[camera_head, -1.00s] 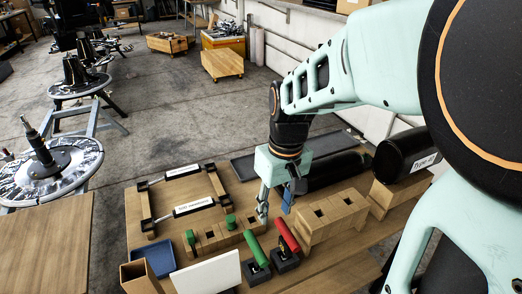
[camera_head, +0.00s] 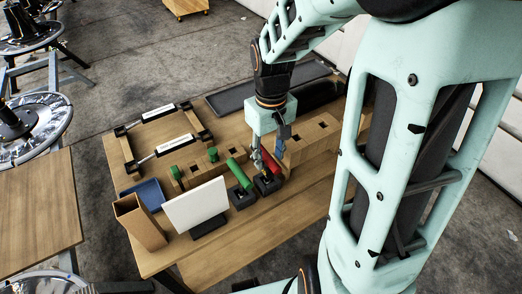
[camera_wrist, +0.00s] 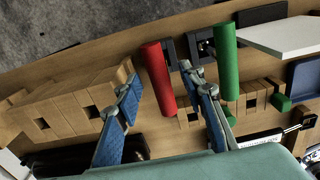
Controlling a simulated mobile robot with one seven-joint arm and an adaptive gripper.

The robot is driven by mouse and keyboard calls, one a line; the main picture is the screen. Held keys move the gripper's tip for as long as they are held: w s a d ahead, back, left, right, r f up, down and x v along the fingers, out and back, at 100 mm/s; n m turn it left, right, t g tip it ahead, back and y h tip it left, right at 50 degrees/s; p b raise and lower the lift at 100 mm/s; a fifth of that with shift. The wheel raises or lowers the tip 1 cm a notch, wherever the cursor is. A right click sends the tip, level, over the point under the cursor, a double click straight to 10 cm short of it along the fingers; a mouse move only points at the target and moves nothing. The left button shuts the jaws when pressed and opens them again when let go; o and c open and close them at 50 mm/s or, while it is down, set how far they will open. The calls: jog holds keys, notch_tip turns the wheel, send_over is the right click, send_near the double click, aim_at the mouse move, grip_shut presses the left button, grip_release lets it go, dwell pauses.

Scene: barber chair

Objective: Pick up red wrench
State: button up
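The red wrench (camera_head: 271,163) shows as a red handle leaning in a black holder (camera_head: 267,184) on the wooden table. In the wrist view, the red handle (camera_wrist: 158,82) lies in the gap between my two blue-padded fingers. My gripper (camera_head: 268,156) is at the handle, and it also shows in the wrist view (camera_wrist: 161,76) with its fingers spread wide. I see a gap on both sides of the handle, narrower on the right. I cannot tell how far the fingertips reach down past the handle.
A green-handled tool (camera_head: 238,174) stands close on the left in its own black holder. A wooden block with slots (camera_head: 312,137) is close on the right. A white panel (camera_head: 196,205), a blue tray (camera_head: 150,194) and a wooden box (camera_head: 140,222) stand further left.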

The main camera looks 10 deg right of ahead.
aim_at(267, 172)
jog(key=shift+w+f+b, duration=0.2)
jog(key=shift+f+b, duration=0.1)
jog(key=shift+f, duration=1.1)
jog(key=shift+w+f+b, duration=0.15)
jog(key=shift+f+b, duration=0.15)
jog(key=shift+f, duration=1.05)
jog(key=shift+c, duration=0.7)
grip_shut()
